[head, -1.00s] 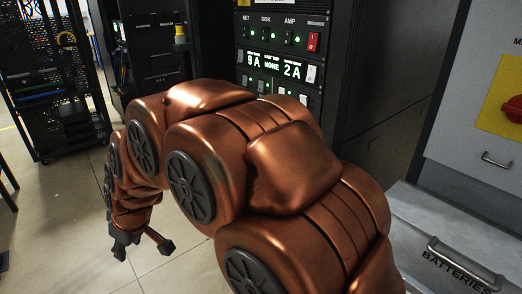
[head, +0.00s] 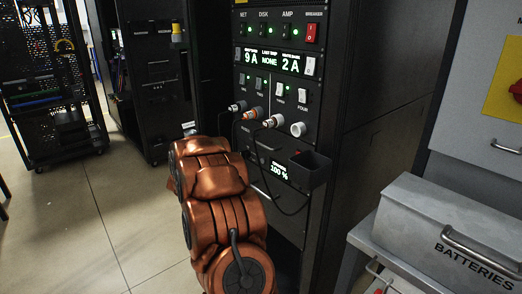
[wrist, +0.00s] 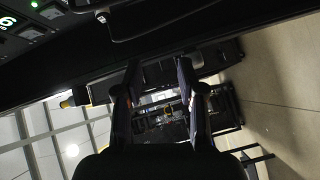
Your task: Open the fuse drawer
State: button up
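No drawer labelled for fuses can be read in the head view, so I cannot tell which front is the fuse drawer. A grey drawer front with a bar handle (head: 384,280) shows partly at the bottom, below the battery box. My gripper (wrist: 158,80) shows in the wrist view with its two dark fingers apart and nothing visible between them. In the head view my gripper is hidden behind my copper-coloured arm, which is in front of the lower black rack.
The black rack (head: 345,90) carries switches, lit displays, plugs with a hanging cable (head: 290,210) and a protruding black box (head: 310,168). A grey box marked BATTERIES (head: 420,215) stands at right. Open floor (head: 120,215) lies at left; other racks stand behind.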

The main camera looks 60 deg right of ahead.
aim_at(261, 144)
jog(key=s+d+f+g+h+b, duration=0.25)
jog(key=s+d+g+h, duration=0.3)
jog(key=s+d, duration=0.55)
jog(key=shift+m+g, duration=0.4)
jog(key=shift+g, duration=0.05)
jog(key=shift+f+p+x, duration=0.15)
jog(key=shift+f+x, duration=0.05)
jog(key=shift+x, duration=1.1)
jog(key=shift+f+p+x, duration=0.15)
jog(key=shift+p+x, duration=0.05)
jog(key=shift+x, duration=1.1)
jog(key=shift+f+p+x, duration=0.15)
jog(key=shift+f+x, duration=0.05)
jog(key=shift+x, duration=1.1)
jog(key=shift+w+d, duration=0.1)
jog(key=shift+w, duration=0.05)
grip_shut()
